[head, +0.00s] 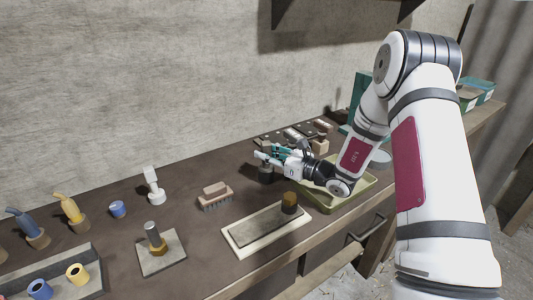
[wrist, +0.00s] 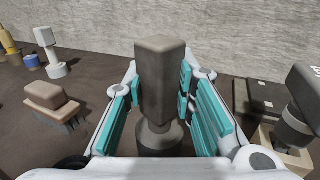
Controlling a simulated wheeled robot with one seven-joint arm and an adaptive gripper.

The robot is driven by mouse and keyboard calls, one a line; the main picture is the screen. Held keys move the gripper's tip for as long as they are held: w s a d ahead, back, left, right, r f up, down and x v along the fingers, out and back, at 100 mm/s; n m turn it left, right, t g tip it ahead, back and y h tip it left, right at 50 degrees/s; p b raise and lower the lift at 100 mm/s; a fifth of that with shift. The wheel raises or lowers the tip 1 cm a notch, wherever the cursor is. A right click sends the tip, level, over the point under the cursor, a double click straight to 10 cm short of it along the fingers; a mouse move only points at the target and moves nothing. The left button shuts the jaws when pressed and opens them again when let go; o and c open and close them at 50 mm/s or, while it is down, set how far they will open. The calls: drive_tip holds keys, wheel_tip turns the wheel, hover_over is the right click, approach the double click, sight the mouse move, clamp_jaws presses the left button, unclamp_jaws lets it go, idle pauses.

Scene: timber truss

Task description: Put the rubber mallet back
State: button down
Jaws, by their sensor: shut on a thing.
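My gripper (head: 275,155) is above the back middle of the bench in the head view. In the wrist view its teal-padded fingers (wrist: 158,95) are on either side of an upright grey-brown block-shaped piece, which I take to be the rubber mallet (wrist: 160,75). The gripper is shut on it. Below the block a narrower neck meets a dark round piece (wrist: 160,142); I cannot tell whether this is part of the mallet or a stand. The dark piece also shows under the gripper in the head view (head: 266,175).
A brush (head: 215,194) lies left of the gripper. A dark-headed tool stands in a wooden block (wrist: 292,150) close on the right. An olive tray (head: 345,198) lies under my arm. A pale-rimmed board (head: 262,232) is in front. Bare bench (head: 195,235) shows between.

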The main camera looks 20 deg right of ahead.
drive_tip(key=shift+f, duration=0.1)
drive_tip(key=c, duration=1.3)
unclamp_jaws()
drive_tip(key=shift+c, duration=0.2)
drive_tip(key=shift+r, duration=0.2)
drive_tip(key=v, duration=1.2)
drive_tip(key=s+a+r+n+g, duration=0.5)
drive_tip(key=s+a+n+g, duration=0.1)
drive_tip(key=s+a+n, duration=0.25)
drive_tip(key=s+a+r+n+g, duration=0.5)
drive_tip(key=s+a+n+g, duration=0.2)
drive_tip(key=s+a, duration=0.15)
drive_tip(key=s+d+r+n+t+h, duration=0.1)
drive_tip(key=s+d+r+n+h, duration=0.1)
drive_tip(key=s+d+n+h, duration=0.2)
drive_tip(key=s+d+r+n+t+h, duration=0.2)
drive_tip(key=s+d+n+h, duration=0.3)
drive_tip(key=s, duration=0.6)
drive_tip(key=n+h, duration=0.2)
drive_tip(key=n, duration=0.1)
drive_tip(key=shift+d+r+h, duration=0.15)
drive_tip(key=shift+d+h, duration=0.15)
drive_tip(key=shift+d, duration=0.05)
